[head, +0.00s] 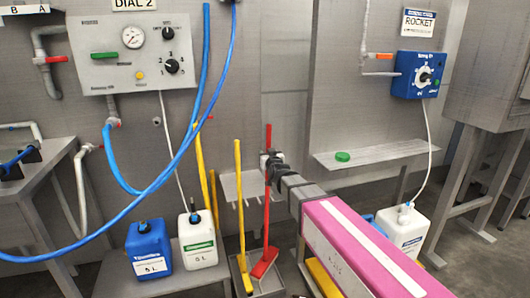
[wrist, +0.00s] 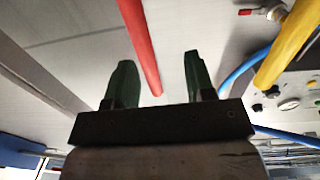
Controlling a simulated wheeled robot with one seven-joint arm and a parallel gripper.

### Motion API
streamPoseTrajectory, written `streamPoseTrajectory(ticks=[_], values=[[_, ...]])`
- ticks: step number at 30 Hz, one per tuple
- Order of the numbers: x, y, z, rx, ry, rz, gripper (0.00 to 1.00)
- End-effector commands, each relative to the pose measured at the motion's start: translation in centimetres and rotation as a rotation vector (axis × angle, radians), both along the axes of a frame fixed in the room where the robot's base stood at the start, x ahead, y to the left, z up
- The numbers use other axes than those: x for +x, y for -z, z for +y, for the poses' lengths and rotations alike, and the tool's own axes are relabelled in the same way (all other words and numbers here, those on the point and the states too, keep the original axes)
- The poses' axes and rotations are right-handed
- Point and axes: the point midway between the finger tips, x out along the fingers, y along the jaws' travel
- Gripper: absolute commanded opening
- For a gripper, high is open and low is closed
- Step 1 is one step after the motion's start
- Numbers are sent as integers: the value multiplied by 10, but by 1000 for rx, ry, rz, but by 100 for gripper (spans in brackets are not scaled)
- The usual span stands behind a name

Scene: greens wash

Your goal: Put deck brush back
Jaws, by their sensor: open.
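A red long-handled brush (head: 266,215) stands nearly upright in the middle of the head view, its red head (head: 264,262) low by a grey tray. A yellow handle (head: 239,200) stands just left of it. I cannot tell which one is the deck brush. My gripper (head: 267,160) is at the upper part of the red handle. In the wrist view my gripper's dark green fingers (wrist: 158,62) are apart, and the red handle (wrist: 138,40) shows between them, not clamped. A yellow pole (wrist: 285,45) shows to the right.
A grey rack with prongs (head: 232,188) is on the wall behind the handles. Blue (head: 148,250) and white (head: 197,245) jugs stand on a low bench at left. A blue hose (head: 170,165) hangs across the left. A shelf (head: 385,153) holds a green item at right.

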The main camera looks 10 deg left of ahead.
Motion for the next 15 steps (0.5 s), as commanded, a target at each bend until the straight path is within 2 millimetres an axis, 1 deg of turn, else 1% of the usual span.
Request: streamPoseTrajectory(ticks=[1, 6, 10, 15], values=[[-15, -1, -8, 0, 0, 0, 50], [-44, -1, -24, 0, 0, 0, 50], [-57, -1, -31, 0, 0, 0, 50], [-61, 0, -33, 0, 0, 0, 50]])
